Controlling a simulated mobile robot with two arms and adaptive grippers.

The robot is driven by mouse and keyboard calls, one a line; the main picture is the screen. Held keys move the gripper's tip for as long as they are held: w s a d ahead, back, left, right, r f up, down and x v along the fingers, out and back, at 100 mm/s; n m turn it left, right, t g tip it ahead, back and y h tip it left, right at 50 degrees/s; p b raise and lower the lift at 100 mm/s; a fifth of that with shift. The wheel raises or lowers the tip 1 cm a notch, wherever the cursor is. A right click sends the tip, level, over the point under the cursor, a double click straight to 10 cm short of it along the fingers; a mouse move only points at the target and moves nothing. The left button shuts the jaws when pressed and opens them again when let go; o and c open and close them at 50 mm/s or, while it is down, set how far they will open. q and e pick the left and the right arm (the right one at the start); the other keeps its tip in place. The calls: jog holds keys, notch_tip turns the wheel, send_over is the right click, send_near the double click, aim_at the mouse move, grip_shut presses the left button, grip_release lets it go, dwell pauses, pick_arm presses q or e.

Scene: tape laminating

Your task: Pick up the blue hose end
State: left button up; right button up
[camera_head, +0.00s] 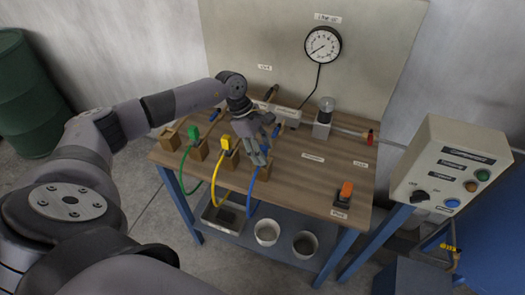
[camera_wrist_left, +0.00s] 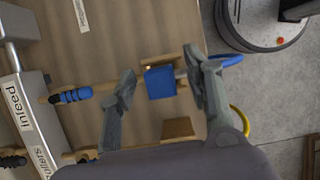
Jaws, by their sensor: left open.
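The blue hose end (camera_wrist_left: 160,83) is a blue block on a wooden holder in the left wrist view. It lies between the two spread fingers of my left gripper (camera_wrist_left: 160,64), with no clear contact visible. The blue hose (camera_wrist_left: 228,60) runs from it past the right finger. In the head view my left gripper (camera_head: 258,155) hangs over the table's front edge and hides the blue hose end. The blue hose (camera_head: 252,188) drops below it there. My right gripper is not in view.
Green (camera_head: 193,133) and yellow (camera_head: 225,144) hose ends stand on wooden holders to the left. A blue-ribbed fitting (camera_wrist_left: 75,95) faces the blue end. An orange switch (camera_head: 346,189) and a control box (camera_head: 450,170) are at the right. Two buckets (camera_head: 267,232) (camera_head: 305,243) stand below.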

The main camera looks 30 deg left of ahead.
pick_arm(q)
jog(key=shift+c, duration=0.5)
grip_shut()
